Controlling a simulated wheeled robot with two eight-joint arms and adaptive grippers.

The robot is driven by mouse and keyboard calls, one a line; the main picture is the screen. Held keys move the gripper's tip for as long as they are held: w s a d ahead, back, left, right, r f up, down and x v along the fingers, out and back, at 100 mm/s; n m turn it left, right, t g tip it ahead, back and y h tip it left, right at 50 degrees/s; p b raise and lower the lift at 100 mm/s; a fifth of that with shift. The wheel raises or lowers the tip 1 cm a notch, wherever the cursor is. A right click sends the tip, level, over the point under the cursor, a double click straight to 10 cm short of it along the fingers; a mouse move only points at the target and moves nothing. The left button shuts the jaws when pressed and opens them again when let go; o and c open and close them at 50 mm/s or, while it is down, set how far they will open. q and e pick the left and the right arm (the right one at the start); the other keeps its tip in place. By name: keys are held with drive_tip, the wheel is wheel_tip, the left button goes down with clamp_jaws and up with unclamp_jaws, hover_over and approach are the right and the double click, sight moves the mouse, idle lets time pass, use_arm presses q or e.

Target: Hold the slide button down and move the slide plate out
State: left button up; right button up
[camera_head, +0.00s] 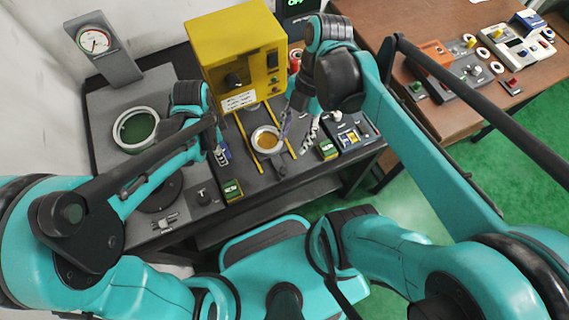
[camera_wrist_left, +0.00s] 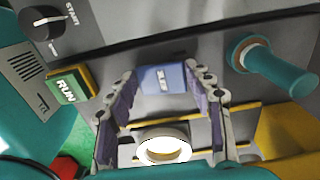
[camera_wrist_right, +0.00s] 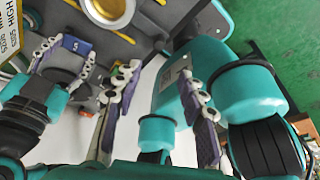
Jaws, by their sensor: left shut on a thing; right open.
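The blue slide button (camera_head: 222,155) sits on the dark bench, left of the yellow rails. My left gripper (camera_head: 218,149) is over it, and in the left wrist view the blue labelled button (camera_wrist_left: 163,78) lies between its fingers. The slide plate (camera_head: 276,165) is dark and lies between the rails; a pale ring (camera_head: 265,139) with an amber centre is on it. The ring also shows in the left wrist view (camera_wrist_left: 163,150). My right gripper (camera_head: 298,128) is open and empty, just right of the ring; its fingers are spread in the right wrist view (camera_wrist_right: 160,80).
A yellow machine (camera_head: 237,55) stands behind the rails. A RUN button (camera_head: 232,190) and a START knob (camera_head: 203,196) are at the front edge. A green button box (camera_head: 327,150) is right of the rails. A brown table (camera_head: 440,40) stands at the right.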

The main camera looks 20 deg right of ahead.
sight(284, 170)
drive_tip(key=a+f+n, duration=0.1)
drive_tip(key=f, duration=0.3)
drive_tip(key=s+a+f+n, duration=0.1)
drive_tip(key=f, duration=0.3)
drive_tip(key=a+f+n+g, duration=0.1)
drive_tip(key=f, duration=0.3)
drive_tip(key=shift+s+a+n, duration=0.2)
drive_tip(key=shift+n, duration=0.1)
clamp_jaws()
